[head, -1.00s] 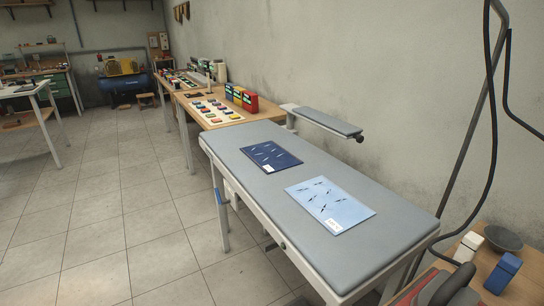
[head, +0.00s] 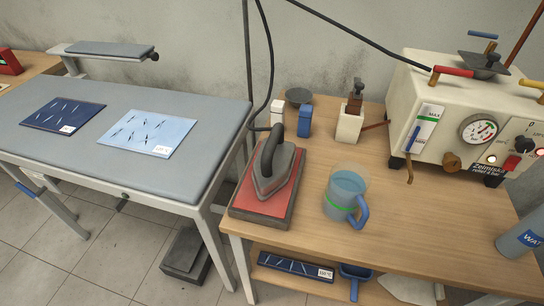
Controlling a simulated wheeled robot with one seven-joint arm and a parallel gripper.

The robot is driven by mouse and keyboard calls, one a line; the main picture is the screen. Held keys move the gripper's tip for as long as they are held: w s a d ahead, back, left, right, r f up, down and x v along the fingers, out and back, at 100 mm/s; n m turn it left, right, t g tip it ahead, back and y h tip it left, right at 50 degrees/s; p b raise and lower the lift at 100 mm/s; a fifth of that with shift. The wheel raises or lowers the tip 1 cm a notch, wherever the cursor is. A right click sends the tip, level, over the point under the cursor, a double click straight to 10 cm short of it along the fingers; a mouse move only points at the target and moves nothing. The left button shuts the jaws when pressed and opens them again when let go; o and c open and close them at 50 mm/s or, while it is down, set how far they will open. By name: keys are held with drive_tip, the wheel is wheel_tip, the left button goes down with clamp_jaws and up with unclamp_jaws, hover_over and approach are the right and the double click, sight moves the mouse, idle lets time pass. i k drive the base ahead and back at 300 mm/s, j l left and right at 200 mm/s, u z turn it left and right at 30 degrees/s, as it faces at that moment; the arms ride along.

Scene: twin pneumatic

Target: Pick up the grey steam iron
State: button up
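The grey steam iron (head: 274,170) stands on a red pad with a dark frame (head: 258,208) at the left front of a wooden table. Its black handle (head: 272,146) points up. It stands apart from the jug beside it. My gripper is not in view.
A water jug (head: 346,194) with a blue handle stands right of the iron. Behind are a white bottle (head: 277,112), a blue bottle (head: 304,121), a grey bowl (head: 299,96) and a white holder (head: 348,124). A cream boiler (head: 440,112) stands at right. An ironing board (head: 200,95) adjoins at left.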

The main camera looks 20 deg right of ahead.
sight(274, 161)
drive_tip(key=z, duration=0.35)
drive_tip(key=i+j+z, duration=0.15)
drive_tip(key=j+z, duration=0.6)
drive_tip(key=i+j, duration=0.05)
drive_tip(key=j, duration=0.1)
